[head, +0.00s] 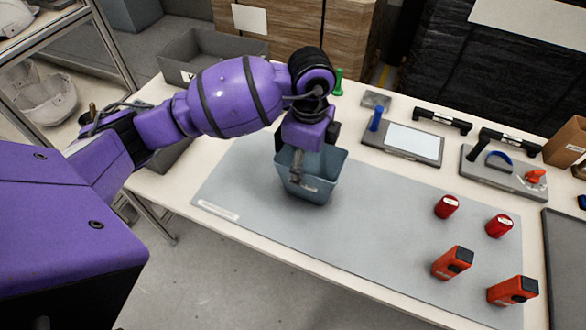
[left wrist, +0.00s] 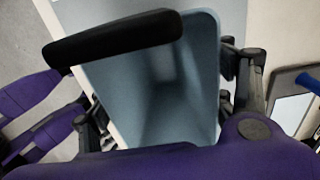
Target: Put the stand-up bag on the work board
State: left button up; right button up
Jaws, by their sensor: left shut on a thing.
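A blue-grey, open-topped, tapered container, the only thing here that fits the stand-up bag (head: 316,185), is upright at the work board's back left part. The work board (head: 370,225) is a flat grey-blue sheet on the table. I cannot tell whether the bag's base touches it. My left gripper (head: 298,172) comes down from above and is shut on the bag. The left wrist view looks into the empty-looking bag (left wrist: 195,70), with finger links at both sides and a black bar across its upper part. The fingertips are mostly hidden. My right gripper is not in view.
Tool trays (head: 403,142) and a brown box (head: 567,142) line the back. A grey bin (head: 215,47) is at the back left. The board's middle is clear.

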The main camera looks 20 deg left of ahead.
pick_arm(q)
jog(key=o, duration=1)
jog(key=shift+f, duration=0.1)
notch_tip(320, 180, up, 12)
jog(key=shift+r+p, duration=0.2)
jog(key=shift+p, duration=0.25)
